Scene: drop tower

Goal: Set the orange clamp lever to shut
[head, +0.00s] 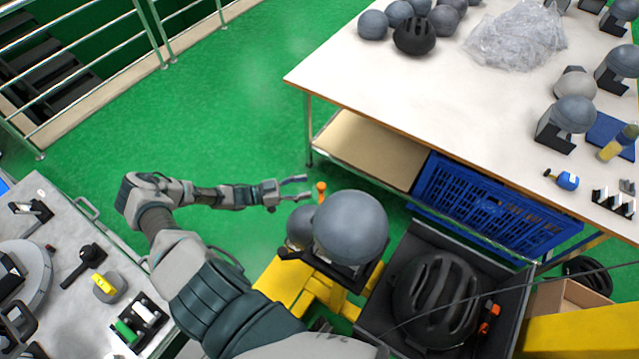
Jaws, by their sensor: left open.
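The orange clamp lever (321,189) stands roughly upright beside a grey dome-shaped headform (350,228) on the yellow frame of the drop tower (282,284). Its lower end is hidden behind the headform. My left gripper (308,187) reaches in from the left, its two fingers open and pointing at the lever. In the picture the fingertips are just left of the lever, with a small gap. I cannot tell if they are at the same height. My right gripper is not in view.
A black bin (408,237) with a black helmet (436,298) and small orange parts is right of the headform. A white table (440,95) with headforms stands behind, a blue crate (490,205) beneath it. A grey bench (75,225) with tools is at left. Green floor between is clear.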

